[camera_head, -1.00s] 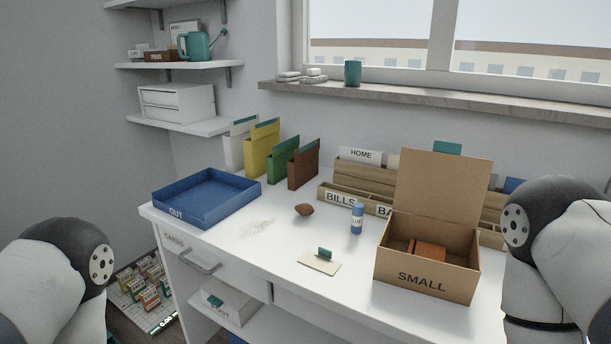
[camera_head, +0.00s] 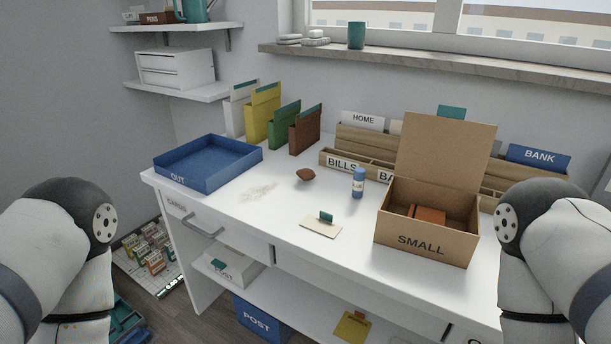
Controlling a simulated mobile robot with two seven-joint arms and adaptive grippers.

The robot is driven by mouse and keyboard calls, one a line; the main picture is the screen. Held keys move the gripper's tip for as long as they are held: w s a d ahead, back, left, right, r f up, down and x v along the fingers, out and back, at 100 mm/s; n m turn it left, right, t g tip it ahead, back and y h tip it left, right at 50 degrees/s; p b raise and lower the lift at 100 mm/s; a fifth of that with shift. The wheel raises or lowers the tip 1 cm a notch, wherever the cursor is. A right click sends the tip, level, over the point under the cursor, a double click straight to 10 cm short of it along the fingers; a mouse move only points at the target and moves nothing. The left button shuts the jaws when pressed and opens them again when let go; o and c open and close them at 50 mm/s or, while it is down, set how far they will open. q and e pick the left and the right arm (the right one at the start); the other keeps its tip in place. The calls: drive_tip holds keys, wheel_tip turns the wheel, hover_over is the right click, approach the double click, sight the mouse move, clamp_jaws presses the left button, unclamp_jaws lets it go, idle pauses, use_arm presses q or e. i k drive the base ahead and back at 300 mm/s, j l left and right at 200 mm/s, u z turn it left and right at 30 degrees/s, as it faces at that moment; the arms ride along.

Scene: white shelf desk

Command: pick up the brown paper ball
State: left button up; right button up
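The brown paper ball (camera_head: 305,175) lies on the white desk (camera_head: 285,215), near the middle. It is small, dark brown and slightly pointed at its sides. It sits to the left of a blue and white glue bottle and in front of the brown folder. Nothing covers it. My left arm shows at the left edge and my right arm at the right edge, both well apart from the ball. Neither gripper is in view.
A blue OUT tray (camera_head: 208,164) stands at the left. The glue bottle (camera_head: 358,184), a cardboard SMALL box (camera_head: 427,238) with raised lid and a cream card (camera_head: 321,229) are nearby. Upright folders (camera_head: 305,132) and a wooden organizer (camera_head: 370,142) stand behind. Pale specks (camera_head: 258,192) lie left of the ball.

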sight(304, 174)
drive_tip(key=i+j+z, duration=0.2)
drive_tip(key=j+z, duration=0.2)
drive_tip(key=j, duration=0.2)
drive_tip(key=i+j+z, duration=0.15)
drive_tip(key=j+z, duration=0.3)
drive_tip(key=j, duration=0.2)
drive_tip(key=j+z, duration=0.4)
drive_tip(key=j, duration=0.25)
